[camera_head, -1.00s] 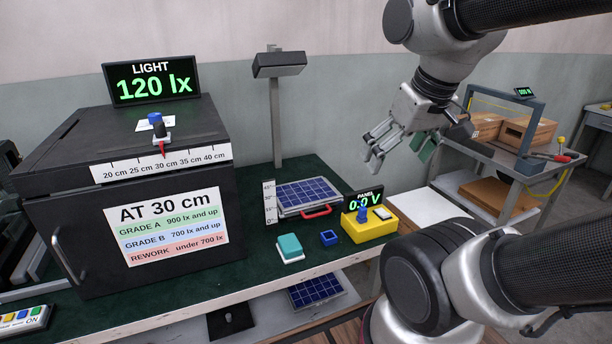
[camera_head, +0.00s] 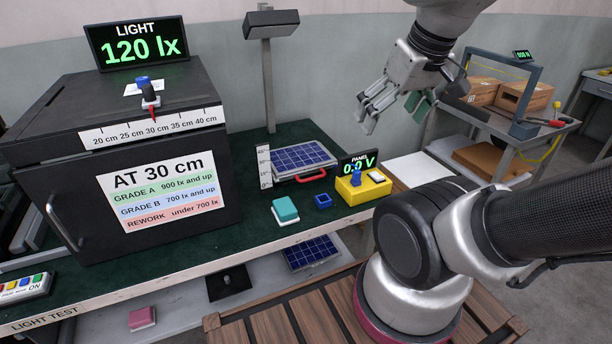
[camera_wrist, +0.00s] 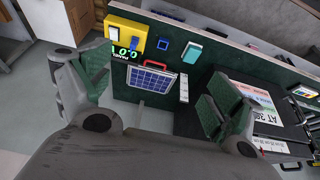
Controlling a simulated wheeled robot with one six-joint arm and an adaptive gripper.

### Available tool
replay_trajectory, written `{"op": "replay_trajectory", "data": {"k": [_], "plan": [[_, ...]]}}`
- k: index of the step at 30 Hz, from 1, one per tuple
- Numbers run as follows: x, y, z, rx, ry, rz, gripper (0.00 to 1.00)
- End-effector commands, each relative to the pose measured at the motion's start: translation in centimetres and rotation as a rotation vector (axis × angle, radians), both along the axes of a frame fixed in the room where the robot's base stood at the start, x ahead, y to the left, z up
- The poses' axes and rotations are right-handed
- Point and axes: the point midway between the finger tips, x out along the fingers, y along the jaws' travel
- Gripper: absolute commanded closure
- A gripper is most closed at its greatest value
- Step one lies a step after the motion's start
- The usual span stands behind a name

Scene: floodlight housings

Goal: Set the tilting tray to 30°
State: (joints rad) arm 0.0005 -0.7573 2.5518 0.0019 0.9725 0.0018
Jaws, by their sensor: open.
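The tilting tray carries a blue solar panel (camera_head: 302,157) and has a red handle (camera_head: 312,175) at its front edge. It lies nearly flat on the green bench top. A white angle scale (camera_head: 264,166) stands upright at its left side. In the wrist view the panel (camera_wrist: 152,79) lies between my fingers, some way off, with the red handle (camera_wrist: 154,64) beyond it. My gripper (camera_head: 370,108) is open and empty, in the air above and to the right of the tray, touching nothing.
A yellow meter box (camera_head: 362,190) reading 0.0 V stands right of the tray. A teal block (camera_head: 285,210) and blue square ring (camera_head: 323,201) lie in front. A lamp post (camera_head: 269,80) rises behind. The black light box (camera_head: 60,150) fills the left.

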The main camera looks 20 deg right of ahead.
Motion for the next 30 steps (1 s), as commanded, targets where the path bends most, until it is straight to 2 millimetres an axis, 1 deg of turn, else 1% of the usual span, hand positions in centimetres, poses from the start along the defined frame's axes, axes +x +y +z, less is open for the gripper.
{"op": "replay_trajectory", "data": {"k": [9,11,12,14,15,17,19,20,23,25,29,30], "plan": [[0.0,0.0,0.0,0.000,0.000,0.000,0.08],[0.0,0.0,0.0,0.001,0.000,0.001,0.17],[0.1,0.1,-0.1,0.000,0.007,0.002,0.24],[0.2,0.1,-0.6,0.000,0.031,0.005,0.35],[0.4,0.2,-1.2,-0.001,0.058,0.007,0.42],[0.9,0.2,-2.3,-0.001,0.115,0.012,0.53],[1.7,0.4,-3.8,-0.002,0.196,0.018,0.66],[2.1,0.4,-4.5,-0.003,0.233,0.021,0.68],[4.4,0.6,-6.9,-0.013,0.331,0.051,0.68],[6.3,0.8,-8.8,-0.027,0.379,0.113,0.68],[10.1,1.2,-12.9,-0.061,0.436,0.301,0.68],[11.2,1.3,-14.3,-0.073,0.444,0.372,0.68]]}}
